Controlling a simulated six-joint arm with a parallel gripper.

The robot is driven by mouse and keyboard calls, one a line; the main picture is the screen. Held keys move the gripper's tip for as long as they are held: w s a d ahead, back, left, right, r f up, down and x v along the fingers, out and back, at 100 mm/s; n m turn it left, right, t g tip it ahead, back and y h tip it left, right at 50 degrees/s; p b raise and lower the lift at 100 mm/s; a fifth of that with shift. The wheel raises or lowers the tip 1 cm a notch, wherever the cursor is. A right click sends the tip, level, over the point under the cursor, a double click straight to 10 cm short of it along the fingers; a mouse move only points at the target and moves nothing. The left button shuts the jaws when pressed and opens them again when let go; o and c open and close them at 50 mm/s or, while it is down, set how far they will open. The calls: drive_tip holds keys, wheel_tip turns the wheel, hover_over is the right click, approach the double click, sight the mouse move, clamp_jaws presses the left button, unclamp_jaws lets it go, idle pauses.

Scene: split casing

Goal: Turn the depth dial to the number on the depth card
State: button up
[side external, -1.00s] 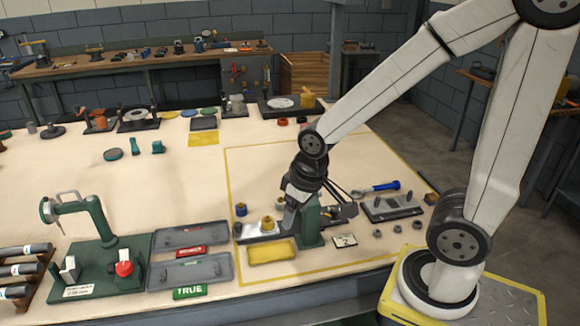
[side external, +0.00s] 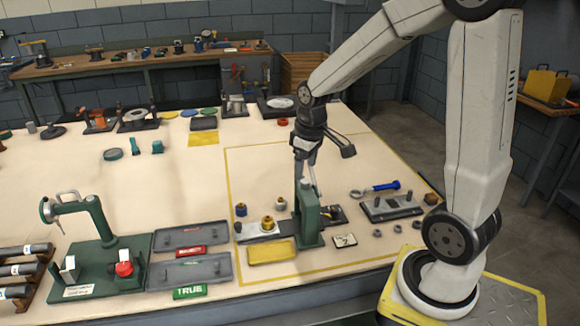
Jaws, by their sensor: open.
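The small white card (side external: 344,241) lies on the table just right of the green upright fixture (side external: 308,218); its dark figure looks like a 2, but it is small. I cannot tell for sure which part is the depth dial. A red knob (side external: 124,268) sits on the green stand (side external: 98,255) at the left, and its setting is too small to read. My gripper (side external: 306,176) is open and points down above the green upright fixture, well to the right of the red knob. Nothing shows between its fingers, though they are partly hard to make out.
Two grey trays (side external: 191,236) lie between the stand and the fixture, with red and green TRUE labels (side external: 190,292) by them. A yellow block (side external: 271,251) lies in front of the fixture. A blue-handled tool (side external: 381,187) and a grey plate (side external: 392,207) lie right.

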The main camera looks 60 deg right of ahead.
drive_tip(key=s+d+g, duration=0.1)
drive_tip(key=s+d, duration=0.1)
drive_tip(key=d, duration=1.5)
hover_over(335, 209)
drive_tip(key=shift+y, duration=0.3)
wheel_tip(335, 209, down, 15)
drive_tip(key=shift+f, duration=0.55)
drive_tip(key=shift+f, duration=0.1)
drive_tip(key=shift+f, duration=3.8)
clamp_jaws()
